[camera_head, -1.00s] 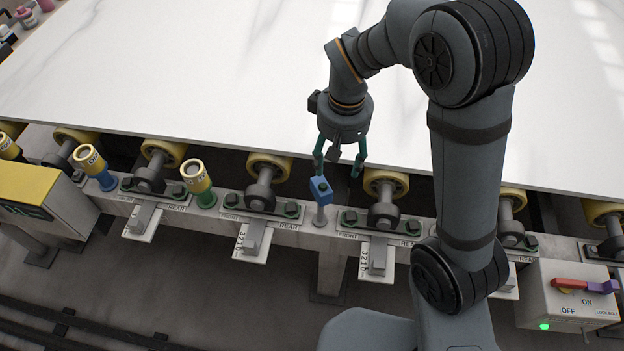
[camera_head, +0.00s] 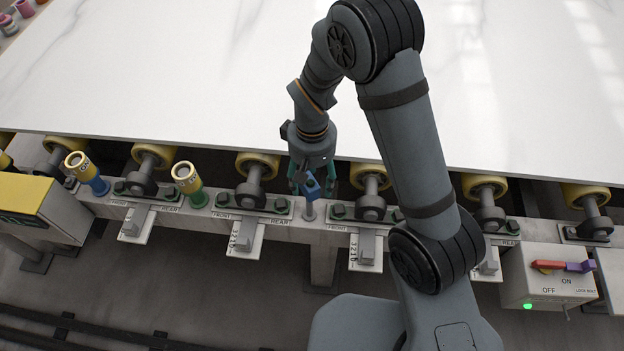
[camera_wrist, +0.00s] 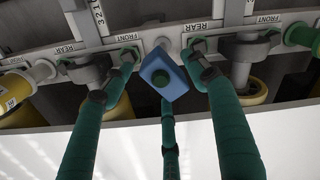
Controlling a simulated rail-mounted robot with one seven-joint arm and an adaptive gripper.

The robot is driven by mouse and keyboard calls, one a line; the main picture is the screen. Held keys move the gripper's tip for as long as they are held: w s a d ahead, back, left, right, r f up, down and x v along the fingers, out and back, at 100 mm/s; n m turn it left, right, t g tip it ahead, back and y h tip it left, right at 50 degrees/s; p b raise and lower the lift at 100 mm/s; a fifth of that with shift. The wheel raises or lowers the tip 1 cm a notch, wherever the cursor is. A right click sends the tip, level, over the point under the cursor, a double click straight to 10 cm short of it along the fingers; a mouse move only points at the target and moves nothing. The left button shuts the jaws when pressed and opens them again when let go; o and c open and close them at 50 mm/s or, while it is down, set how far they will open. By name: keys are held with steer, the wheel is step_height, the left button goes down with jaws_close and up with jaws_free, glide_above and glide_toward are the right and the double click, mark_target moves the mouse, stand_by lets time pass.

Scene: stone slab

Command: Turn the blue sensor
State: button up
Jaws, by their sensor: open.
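The blue sensor (camera_head: 311,188) is a small blue block with a dark round button, on a short grey post on the front rail. It also shows in the wrist view (camera_wrist: 153,67), where it sits turned at an angle to the rail. My gripper (camera_head: 322,177) points down right at the sensor with its green fingers open. In the wrist view one finger is on the left of the sensor, one on the right, and a thinner one below it. Gaps show at the left and right, so it is not gripped. Contact with the thinner finger cannot be told.
A white stone slab (camera_head: 180,70) lies behind on yellow rollers (camera_head: 257,163). Roller brackets stand close on both sides of the sensor. Yellow-topped blue (camera_head: 97,184) and green (camera_head: 196,196) posts stand at the left. A switch box (camera_head: 540,287) is at the right.

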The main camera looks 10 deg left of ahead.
steer(key=shift+f, duration=0.15)
steer(key=shift+c, duration=0.7)
steer(key=c, duration=1)
